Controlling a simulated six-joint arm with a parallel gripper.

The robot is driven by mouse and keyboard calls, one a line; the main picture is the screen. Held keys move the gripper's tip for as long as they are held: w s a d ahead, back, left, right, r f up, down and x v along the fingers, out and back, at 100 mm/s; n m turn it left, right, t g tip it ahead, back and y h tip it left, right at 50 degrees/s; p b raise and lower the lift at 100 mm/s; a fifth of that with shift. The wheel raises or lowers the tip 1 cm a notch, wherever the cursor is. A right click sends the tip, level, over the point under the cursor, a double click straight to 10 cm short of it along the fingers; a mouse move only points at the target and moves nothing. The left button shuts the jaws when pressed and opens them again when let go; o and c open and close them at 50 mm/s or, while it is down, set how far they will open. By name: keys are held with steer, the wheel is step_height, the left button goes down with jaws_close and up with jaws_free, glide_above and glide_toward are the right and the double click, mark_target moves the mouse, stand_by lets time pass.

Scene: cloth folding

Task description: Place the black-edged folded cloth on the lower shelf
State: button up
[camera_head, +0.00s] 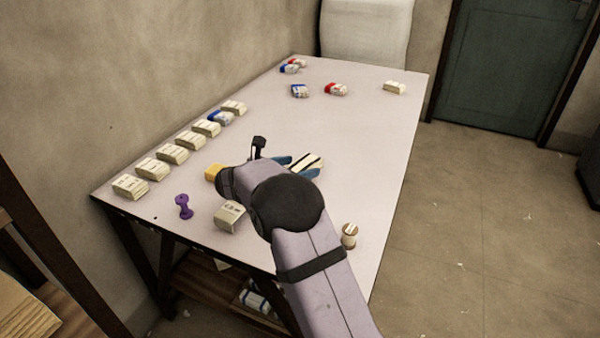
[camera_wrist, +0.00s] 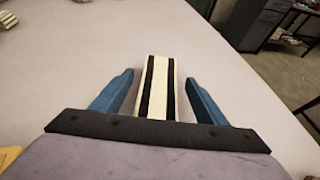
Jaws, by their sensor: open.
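The black-edged folded cloth, cream with black stripes along its long sides, lies on the table (camera_head: 385,130). It shows in the head view (camera_head: 308,160) and in the wrist view (camera_wrist: 157,88). My gripper (camera_wrist: 159,78) is open, with its blue fingers on either side of the cloth and visible gaps on both sides. In the head view my gripper (camera_head: 300,166) is partly hidden by my arm. A lower wooden shelf (camera_head: 200,284) shows under the table; my arm and the tabletop hide part of it.
Several cream folded cloths (camera_head: 172,154) line the left edge. A purple spool (camera_head: 184,206), a grey-cream block (camera_head: 230,215), a yellow block (camera_head: 212,172) and a wooden spool (camera_head: 349,235) stand near my arm. White-and-blue bundles (camera_head: 255,298) sit on the shelf. The table's middle right is clear.

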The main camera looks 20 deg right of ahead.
steer(key=shift+x, duration=0.9)
steer(key=shift+c, duration=0.3)
steer(key=c, duration=1.3)
steer(key=shift+r, duration=0.15)
step_height(320, 180, up, 10)
steer(key=shift+f+p, duration=0.1)
steer(key=shift+p, duration=0.9)
steer(key=shift+a, duration=0.15)
